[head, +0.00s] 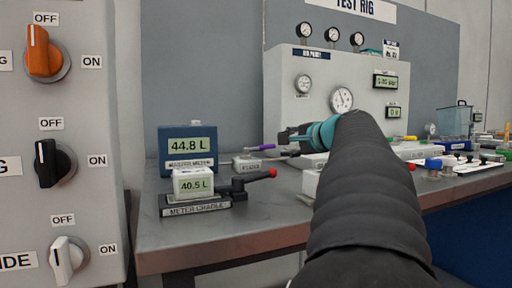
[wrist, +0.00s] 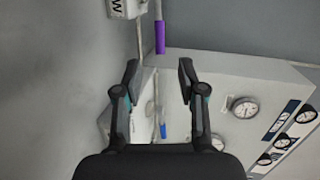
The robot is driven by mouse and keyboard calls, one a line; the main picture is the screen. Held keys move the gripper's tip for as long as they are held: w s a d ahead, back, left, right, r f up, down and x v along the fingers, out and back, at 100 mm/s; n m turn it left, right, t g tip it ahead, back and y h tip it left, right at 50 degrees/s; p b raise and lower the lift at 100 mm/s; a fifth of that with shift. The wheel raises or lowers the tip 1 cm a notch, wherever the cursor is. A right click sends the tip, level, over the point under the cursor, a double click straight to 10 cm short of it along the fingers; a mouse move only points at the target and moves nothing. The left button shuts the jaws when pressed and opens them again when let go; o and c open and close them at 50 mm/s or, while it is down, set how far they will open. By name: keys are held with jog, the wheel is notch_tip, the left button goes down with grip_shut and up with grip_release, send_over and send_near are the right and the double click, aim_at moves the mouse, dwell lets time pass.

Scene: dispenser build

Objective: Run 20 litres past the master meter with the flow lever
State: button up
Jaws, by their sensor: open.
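The master meter (head: 172,145) is a blue box reading 44.8 L at the back left of the bench. The flow lever (head: 262,147) has a purple grip and sits on a small labelled box to its right. In the wrist view the purple grip (wrist: 160,38) is beyond my fingertips, near the top, roughly in line with the gap. My gripper (head: 285,136) is to the right of the lever in the head view. In the wrist view my gripper (wrist: 158,75) is open and empty, apart from the lever.
A white meter (head: 193,173) reading 40.5 L sits in the meter cradle (head: 205,210), with a red-tipped black lever (head: 255,178) beside it. A grey panel (head: 300,90) with gauges stands behind my arm. A switch panel (head: 92,130) is at the left.

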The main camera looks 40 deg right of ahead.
aim_at(269, 146)
jog(key=x, duration=1)
jog(key=shift+w+p, duration=0.15)
jog(key=shift+p, duration=0.2)
grip_shut()
